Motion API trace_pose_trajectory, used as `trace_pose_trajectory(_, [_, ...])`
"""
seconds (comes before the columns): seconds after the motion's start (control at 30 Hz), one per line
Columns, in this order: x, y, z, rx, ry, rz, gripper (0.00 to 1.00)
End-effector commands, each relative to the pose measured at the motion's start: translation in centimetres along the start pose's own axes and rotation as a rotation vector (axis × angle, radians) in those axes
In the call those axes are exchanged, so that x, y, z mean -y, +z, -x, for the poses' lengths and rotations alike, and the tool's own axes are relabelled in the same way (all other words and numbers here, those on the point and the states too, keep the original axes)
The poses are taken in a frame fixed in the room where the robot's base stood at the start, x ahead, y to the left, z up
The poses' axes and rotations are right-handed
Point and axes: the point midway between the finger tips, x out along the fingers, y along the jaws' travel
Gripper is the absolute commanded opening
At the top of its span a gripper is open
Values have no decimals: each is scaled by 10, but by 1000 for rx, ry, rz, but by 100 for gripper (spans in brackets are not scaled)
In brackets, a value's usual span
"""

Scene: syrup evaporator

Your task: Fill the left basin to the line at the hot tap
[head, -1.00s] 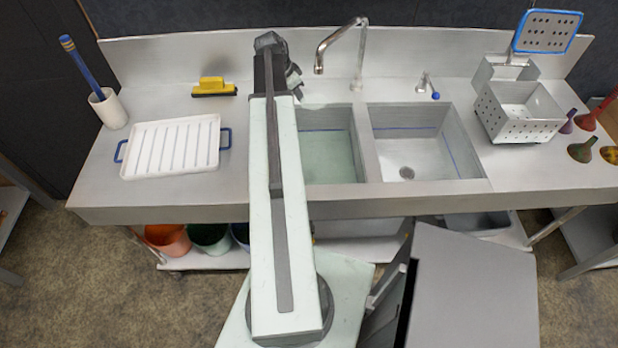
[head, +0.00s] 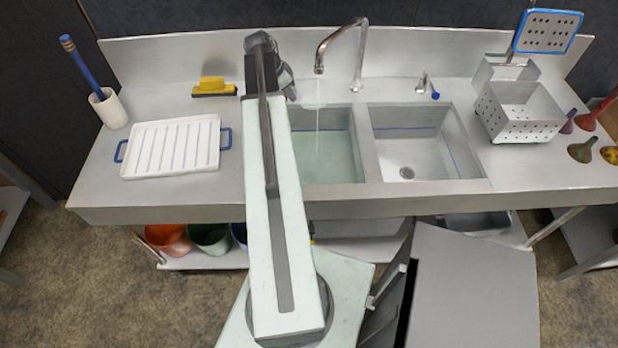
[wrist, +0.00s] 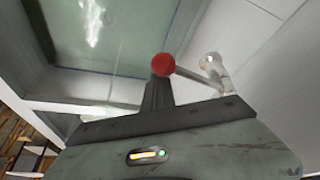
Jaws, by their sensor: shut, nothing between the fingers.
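The left basin (head: 345,118) holds pale green water (head: 335,160). A thin stream (head: 317,130) falls into it from the curved spout (head: 320,62). The hot tap's red knob (wrist: 163,64) shows in the wrist view on a thin lever (wrist: 198,78) joined to a metal tap body (wrist: 213,66). My gripper (wrist: 157,88) is shut and empty, its tip right at the knob and seemingly touching it. In the head view my arm hides the hot tap, and my gripper (head: 288,82) shows only partly behind the left basin.
The right basin (head: 450,140) is empty, with a blue line on its walls. A blue-knobbed cold tap (head: 428,88) stands behind it. A white ribbed tray (head: 172,174) and a yellow brush (head: 212,86) lie left of my arm. A perforated basket (head: 522,115) stands at right.

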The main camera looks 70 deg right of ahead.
Motion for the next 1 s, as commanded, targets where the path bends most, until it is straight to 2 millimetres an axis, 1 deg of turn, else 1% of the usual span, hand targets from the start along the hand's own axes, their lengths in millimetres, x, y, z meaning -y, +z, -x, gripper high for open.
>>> trace_pose_trajectory(1.0, [18, 19, 9, 1, 0, -1, 0])
